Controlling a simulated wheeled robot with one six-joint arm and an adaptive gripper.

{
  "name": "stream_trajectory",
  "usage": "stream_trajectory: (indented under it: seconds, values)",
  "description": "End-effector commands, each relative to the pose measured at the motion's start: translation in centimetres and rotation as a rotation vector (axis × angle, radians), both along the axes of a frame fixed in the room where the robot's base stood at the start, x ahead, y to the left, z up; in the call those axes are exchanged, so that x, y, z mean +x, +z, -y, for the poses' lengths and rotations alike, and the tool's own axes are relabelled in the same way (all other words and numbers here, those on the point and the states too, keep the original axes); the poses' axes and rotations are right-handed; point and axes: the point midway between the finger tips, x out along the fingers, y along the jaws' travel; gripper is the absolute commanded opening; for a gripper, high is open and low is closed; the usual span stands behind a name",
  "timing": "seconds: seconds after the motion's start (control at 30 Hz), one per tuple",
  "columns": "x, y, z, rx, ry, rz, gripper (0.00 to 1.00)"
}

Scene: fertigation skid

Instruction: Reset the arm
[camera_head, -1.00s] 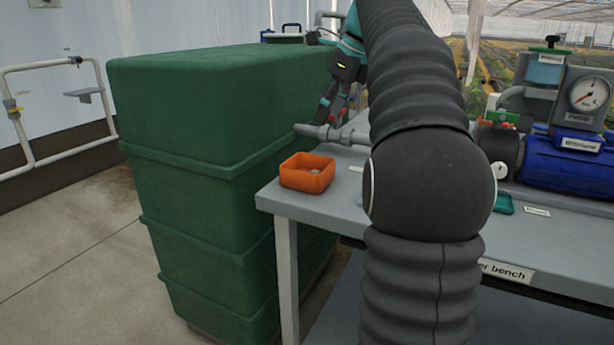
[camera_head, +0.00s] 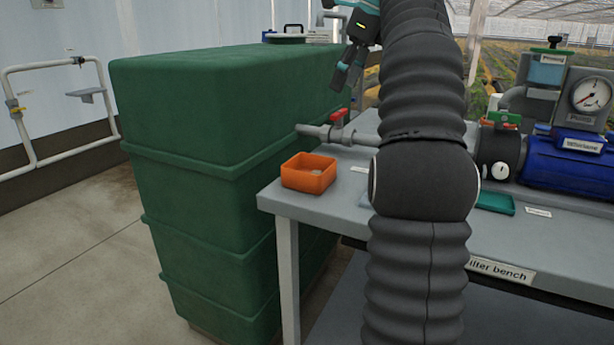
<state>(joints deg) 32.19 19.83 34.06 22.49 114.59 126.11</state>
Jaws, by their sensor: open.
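My gripper (camera_head: 345,78) is at the upper middle, above the bench and in front of the top of the green tank. Its fingers point down and are open, with nothing seen between them. It is above and apart from the red valve handle (camera_head: 339,117) on the grey pipe. My arm, in a black ribbed sleeve, rises through the middle right of the view and hides part of the bench behind it.
The green tank (camera_head: 180,110) stands left of the grey filter bench (camera_head: 520,235). An orange tray (camera_head: 309,173) sits at the bench's left corner. A blue pump (camera_head: 570,165), a gauge (camera_head: 591,93) and a teal tray (camera_head: 496,203) are on the right. Floor at left is clear.

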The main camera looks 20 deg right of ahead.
Motion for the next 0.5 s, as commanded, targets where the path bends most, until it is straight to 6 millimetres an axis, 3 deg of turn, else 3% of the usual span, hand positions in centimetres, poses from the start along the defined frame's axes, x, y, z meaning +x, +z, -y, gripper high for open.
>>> stream_trajectory:
  seconds: [0.27,0.5]
  values:
    - [-0.1,0.0,-0.3,-0.007,0.016,0.004,0.53]
    - [-0.8,-0.8,-3.9,-0.112,0.252,0.069,0.53]
